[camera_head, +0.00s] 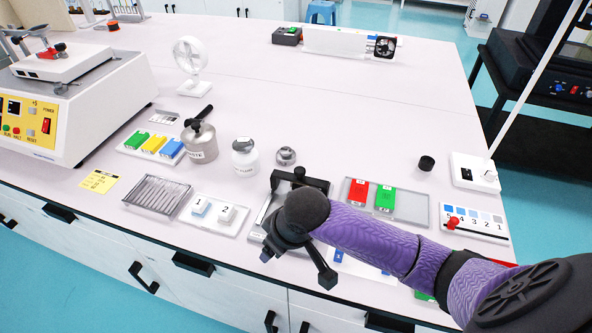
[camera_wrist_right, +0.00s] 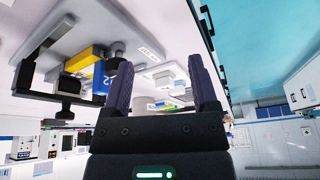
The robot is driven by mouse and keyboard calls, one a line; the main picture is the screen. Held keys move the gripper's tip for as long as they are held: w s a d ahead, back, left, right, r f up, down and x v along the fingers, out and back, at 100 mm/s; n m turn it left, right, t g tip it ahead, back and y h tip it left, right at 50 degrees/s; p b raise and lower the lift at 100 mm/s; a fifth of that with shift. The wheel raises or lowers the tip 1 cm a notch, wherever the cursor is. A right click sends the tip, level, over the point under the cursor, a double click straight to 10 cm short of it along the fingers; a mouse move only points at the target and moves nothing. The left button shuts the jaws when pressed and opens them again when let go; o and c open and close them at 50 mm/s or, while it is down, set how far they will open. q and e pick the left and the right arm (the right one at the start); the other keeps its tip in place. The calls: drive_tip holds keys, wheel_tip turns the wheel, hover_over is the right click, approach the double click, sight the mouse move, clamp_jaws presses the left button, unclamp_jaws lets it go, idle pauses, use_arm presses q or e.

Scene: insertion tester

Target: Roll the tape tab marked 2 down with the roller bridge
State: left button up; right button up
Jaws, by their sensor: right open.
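A white card (camera_head: 243,225) with two small blocks, numbered 1 (camera_head: 200,208) and 2 (camera_head: 226,214), lies left of centre in the head view. I cannot tell whether the 2 there is the tape tab. A grey plate with a black bridge-like bracket (camera_head: 300,180) and knob stands to its right, partly hidden by my arm; it may be the roller bridge. My right gripper (camera_head: 297,264) is low over the table's front part. In the right wrist view its purple fingers (camera_wrist_right: 163,88) are apart and empty. A blue piece marked 2 (camera_wrist_right: 100,78) shows left of them.
A numbered strip (camera_head: 474,222) lies right. The back table is mostly clear.

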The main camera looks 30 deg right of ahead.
drive_tip(key=w+d+r+m+h, duration=0.1)
drive_tip(key=w+d+r+m, duration=0.1)
drive_tip(key=w+d+r, duration=0.45)
drive_tip(key=m+h, duration=0.1)
drive_tip(key=m, duration=0.1)
approach(301, 170)
drive_tip(key=shift+t, duration=0.3)
drive_tip(key=b+x, duration=0.2)
drive_tip(key=x, duration=0.1)
drive_tip(key=b+x, duration=0.1)
drive_tip(key=x, duration=0.1)
drive_tip(key=shift+s+f, duration=0.15)
drive_tip(key=shift+s, duration=0.2)
drive_tip(key=b+x, duration=0.1)
drive_tip(key=x, duration=0.2)
drive_tip(key=shift+w+f+b, duration=0.2)
drive_tip(key=shift+f+b, duration=0.05)
drive_tip(key=shift+b, duration=0.1)
drive_tip(key=shift+w, duration=0.1)
drive_tip(key=c, duration=0.9)
clamp_jaws()
use_arm(q)
drive_tip(key=shift+g, duration=0.3)
drive_tip(key=f, duration=0.1)
drive_tip(key=s+a+f, duration=0.1)
drive_tip(key=f, duration=0.1)
drive_tip(key=a+f, duration=0.1)
drive_tip(key=shift+s+f, duration=0.2)
drive_tip(key=shift+f, duration=0.1)
